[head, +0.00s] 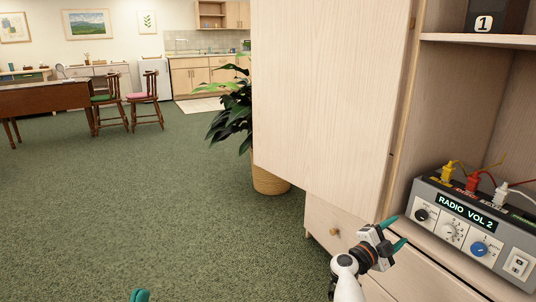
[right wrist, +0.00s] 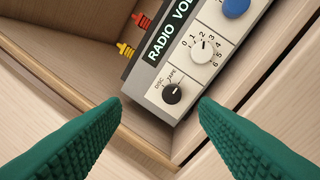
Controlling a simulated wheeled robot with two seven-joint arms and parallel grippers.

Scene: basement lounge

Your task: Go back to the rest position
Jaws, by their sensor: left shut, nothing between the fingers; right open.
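My right gripper (head: 396,232) is in front of the cabinet at the lower right of the head view, with its teal fingers apart and nothing between them. In the right wrist view its open fingers (right wrist: 160,104) point at the front of the grey radio unit (right wrist: 172,88), apart from it as far as I can tell. My left gripper (head: 140,295) shows only as a teal tip at the bottom edge of the head view; it is shut and empty. The rest of my left arm is out of view.
The radio unit (head: 470,222), with knobs and coloured plugs, stands on the cabinet's lower shelf. A large pale door (head: 330,90) stands open left of it. A potted plant (head: 270,182) is behind the door. Green carpet (head: 130,200) is free at left; a table and chairs stand farther back.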

